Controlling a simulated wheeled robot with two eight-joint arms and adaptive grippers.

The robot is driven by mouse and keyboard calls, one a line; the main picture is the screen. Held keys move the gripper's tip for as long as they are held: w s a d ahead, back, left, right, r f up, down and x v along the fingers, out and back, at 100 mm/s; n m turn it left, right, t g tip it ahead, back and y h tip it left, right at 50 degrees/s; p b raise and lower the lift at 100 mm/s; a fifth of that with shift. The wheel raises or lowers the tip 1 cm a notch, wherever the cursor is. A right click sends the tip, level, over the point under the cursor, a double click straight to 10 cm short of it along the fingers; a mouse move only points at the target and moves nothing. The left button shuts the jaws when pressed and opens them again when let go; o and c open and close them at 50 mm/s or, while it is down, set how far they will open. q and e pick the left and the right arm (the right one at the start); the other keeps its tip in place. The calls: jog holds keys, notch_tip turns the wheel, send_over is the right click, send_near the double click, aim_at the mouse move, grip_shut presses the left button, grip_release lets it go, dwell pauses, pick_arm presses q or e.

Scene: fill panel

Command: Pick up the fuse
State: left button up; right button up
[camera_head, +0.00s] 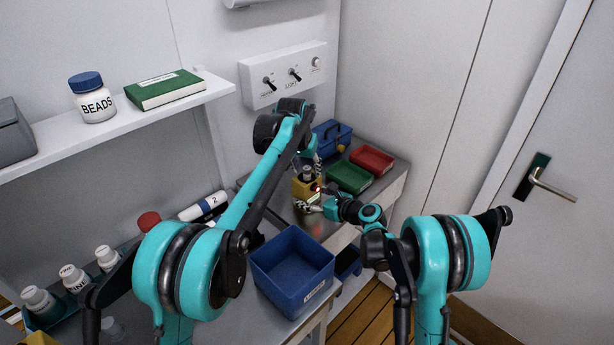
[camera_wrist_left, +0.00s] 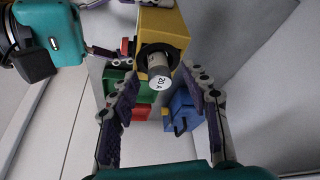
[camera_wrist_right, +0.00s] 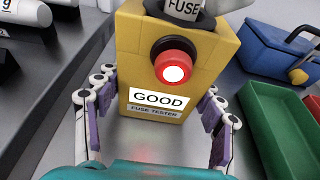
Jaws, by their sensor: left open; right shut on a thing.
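The fuse (camera_wrist_left: 159,72), a cylinder with a white end marked "20 A", stands in the dark round socket of the yellow fuse tester (camera_head: 307,188). Its side reads "FUSE" in the right wrist view (camera_wrist_right: 184,8). The tester's front has a lit red button (camera_wrist_right: 173,68) and a "GOOD" sign (camera_wrist_right: 158,99). My left gripper (camera_wrist_left: 156,88) is open above the tester, its fingers on either side of the fuse in the picture; contact does not show. My right gripper (camera_wrist_right: 158,92) is shut on the lower tester body, one finger at each side.
A green tray (camera_head: 349,177), a red tray (camera_head: 372,160) and a blue toolbox (camera_head: 332,137) stand beside and behind the tester. An empty-looking blue bin (camera_head: 292,270) is nearer. A switch panel (camera_head: 283,74) is on the wall behind my left arm.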

aim_at(307, 168)
pick_arm(q)
jog(key=shift+w+d+f, duration=0.1)
jog(key=shift+w+f, duration=0.1)
jog(key=shift+f, duration=0.4)
grip_shut()
notch_tip(307, 168, up, 10)
jog(key=shift+r, duration=0.1)
pick_arm(e)
jog(key=o, duration=1.4)
